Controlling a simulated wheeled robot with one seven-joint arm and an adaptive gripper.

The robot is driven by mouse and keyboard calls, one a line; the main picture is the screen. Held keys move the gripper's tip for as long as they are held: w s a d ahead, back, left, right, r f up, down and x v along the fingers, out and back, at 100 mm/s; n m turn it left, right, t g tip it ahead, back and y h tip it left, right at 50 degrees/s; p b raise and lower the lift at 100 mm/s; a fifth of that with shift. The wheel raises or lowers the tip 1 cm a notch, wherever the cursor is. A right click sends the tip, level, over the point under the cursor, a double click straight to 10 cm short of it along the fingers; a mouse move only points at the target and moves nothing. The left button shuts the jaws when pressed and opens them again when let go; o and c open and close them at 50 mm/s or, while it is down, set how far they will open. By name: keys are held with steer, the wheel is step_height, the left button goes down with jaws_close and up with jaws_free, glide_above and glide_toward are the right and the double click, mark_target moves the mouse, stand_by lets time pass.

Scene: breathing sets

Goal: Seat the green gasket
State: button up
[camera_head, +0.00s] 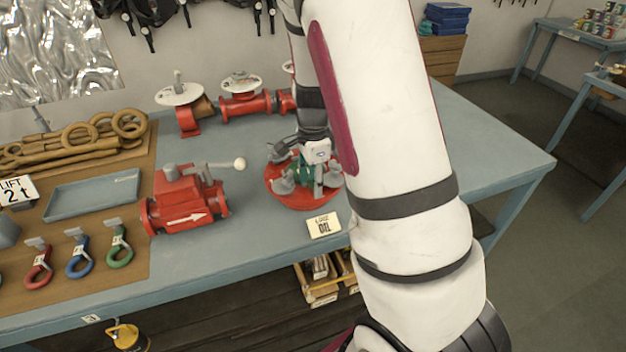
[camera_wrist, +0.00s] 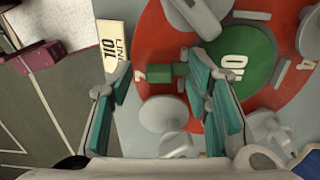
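A green disc marked OIL (camera_wrist: 245,52), apparently the green gasket, lies over the red round flange (camera_wrist: 165,25) in the wrist view. A small green tab (camera_wrist: 160,73) sticks out to its left. My gripper (camera_wrist: 162,65) is open above the flange, its two teal-padded fingers on either side of the tab with gaps visible. In the head view my gripper (camera_head: 312,165) is low over the red flange (camera_head: 292,200), and its fingers and wrist hide much of the green part. I cannot tell whether the disc lies flat against the flange face.
Grey knob-like posts (camera_wrist: 163,113) stand around the flange. An OIL card (camera_head: 324,225) lies in front of it. A red valve (camera_head: 185,200) with a lever stands to the left. Red, blue and green tagged rings (camera_head: 119,250) lie on a brown mat. Red pipework (camera_head: 245,103) stands behind.

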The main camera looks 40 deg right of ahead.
steer(key=shift+r, duration=0.1)
step_height(320, 180, up, 12)
stand_by(0.5)
stand_by(0.5)
steer(key=s+a+r+n+t+b, duration=0.1)
steer(key=s+a+r+n+t, duration=0.1)
steer(key=s+a+r+n, duration=0.3)
steer(key=s+a+r+n+t+b, duration=0.1)
steer(key=s+a+r+n+t, duration=0.2)
steer(key=s+a+r+n, duration=0.3)
steer(key=s+a+n, duration=0.5)
steer(key=n, duration=0.5)
steer(key=shift+t, duration=0.3)
